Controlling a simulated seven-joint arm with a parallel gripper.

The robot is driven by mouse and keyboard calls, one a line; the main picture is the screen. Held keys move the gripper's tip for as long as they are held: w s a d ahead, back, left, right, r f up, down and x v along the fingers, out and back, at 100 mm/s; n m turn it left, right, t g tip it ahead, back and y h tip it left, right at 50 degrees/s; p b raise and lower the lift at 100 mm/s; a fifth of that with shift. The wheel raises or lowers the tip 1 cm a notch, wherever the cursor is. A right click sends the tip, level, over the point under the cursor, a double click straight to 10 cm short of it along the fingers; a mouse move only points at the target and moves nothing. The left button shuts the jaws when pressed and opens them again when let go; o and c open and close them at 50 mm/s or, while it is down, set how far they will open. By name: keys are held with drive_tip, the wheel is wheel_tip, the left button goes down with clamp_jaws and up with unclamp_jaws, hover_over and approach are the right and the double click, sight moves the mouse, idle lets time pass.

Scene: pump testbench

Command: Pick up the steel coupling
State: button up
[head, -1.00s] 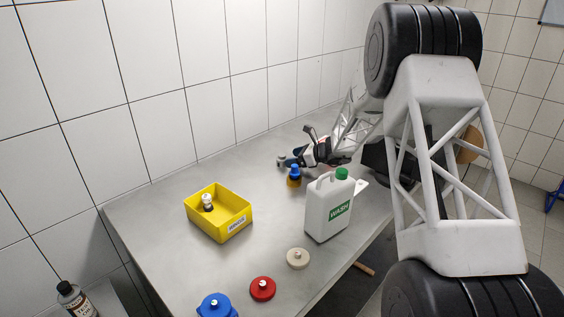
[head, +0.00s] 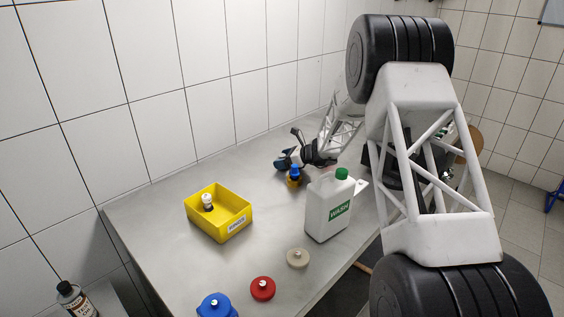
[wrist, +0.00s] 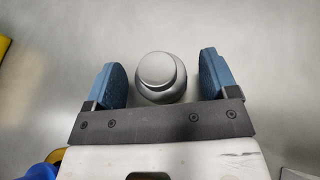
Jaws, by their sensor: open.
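The steel coupling (wrist: 160,76) is a round grey metal piece with a raised, smaller round top. In the wrist view it sits on the grey bench between the two blue fingers of my gripper (wrist: 163,74). The fingers are open, with a visible gap on each side of the coupling. In the head view my gripper (head: 285,159) is low over the far part of the bench, and I cannot make out the coupling there.
A small amber bottle with a blue cap (head: 294,175) stands close to my gripper. A white wash jug (head: 328,212) stands in front. A yellow bin (head: 232,231) is at left. Red (head: 262,289), beige (head: 298,258) and blue (head: 216,307) round parts lie nearer.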

sight(283, 155)
idle(0.5)
drive_tip(key=c, duration=1.2)
drive_tip(key=shift+c, duration=0.2)
drive_tip(key=shift+r, duration=0.1)
drive_tip(key=shift+r, duration=4.9)
